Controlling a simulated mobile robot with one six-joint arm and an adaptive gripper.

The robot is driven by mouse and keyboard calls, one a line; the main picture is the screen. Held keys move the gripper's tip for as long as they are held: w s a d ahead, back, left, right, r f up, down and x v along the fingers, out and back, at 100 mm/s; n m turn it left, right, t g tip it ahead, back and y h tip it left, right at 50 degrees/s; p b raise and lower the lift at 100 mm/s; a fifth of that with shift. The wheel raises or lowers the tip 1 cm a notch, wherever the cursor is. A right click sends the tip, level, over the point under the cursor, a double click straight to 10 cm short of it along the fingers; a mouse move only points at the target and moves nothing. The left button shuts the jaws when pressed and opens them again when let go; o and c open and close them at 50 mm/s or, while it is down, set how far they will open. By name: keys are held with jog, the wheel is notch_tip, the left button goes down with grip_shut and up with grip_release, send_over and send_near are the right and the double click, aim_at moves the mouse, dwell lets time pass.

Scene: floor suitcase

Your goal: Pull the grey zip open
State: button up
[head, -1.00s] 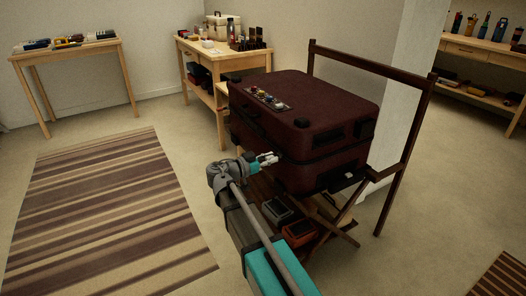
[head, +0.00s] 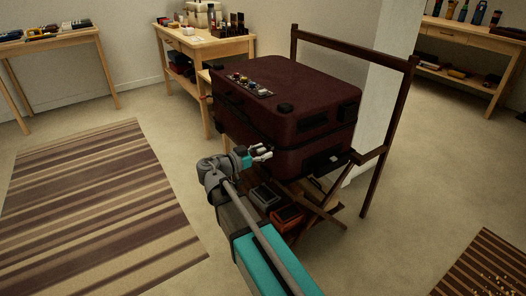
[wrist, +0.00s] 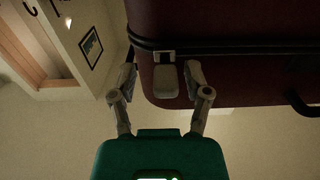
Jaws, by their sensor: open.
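The dark red suitcase (head: 330,125) lies flat on a wooden folding stand, with a dark zip line around its side. In the wrist view the suitcase (wrist: 240,75) fills the top right. A grey zip pull (wrist: 167,82) hangs off the zip line there, below a small pale slider. My gripper (wrist: 161,74) is open, with one finger on each side of the pull. The right finger is very close to the pull; I cannot tell if it touches. In the head view my gripper (head: 261,152) is beside the suitcase's near side, and the pull cannot be made out.
Small items lie on a strip (head: 247,84) on the suitcase lid. A striped rug (head: 95,200) and open floor lie to the left.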

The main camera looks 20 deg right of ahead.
jog(key=shift+a, duration=0.2)
jog(key=v, duration=1.1)
jog(key=shift+a, duration=0.3)
jog(key=shift+s+d, duration=0.1)
dwell(0.4)
jog(key=s+d+f+n+g+y+p, duration=0.5)
jog(key=s+d+f+n+y, duration=0.25)
jog(key=d+f+y, duration=0.2)
jog(key=s+a+n+y+p, duration=0.2)
jog(key=s+n+y+p, duration=0.15)
jog(key=n+y, duration=0.4)
notch_tip(320, 180, up, 37)
jog(key=p, duration=3.7)
jog(key=shift+s+m+g, duration=0.3)
jog(key=shift+s, duration=0.05)
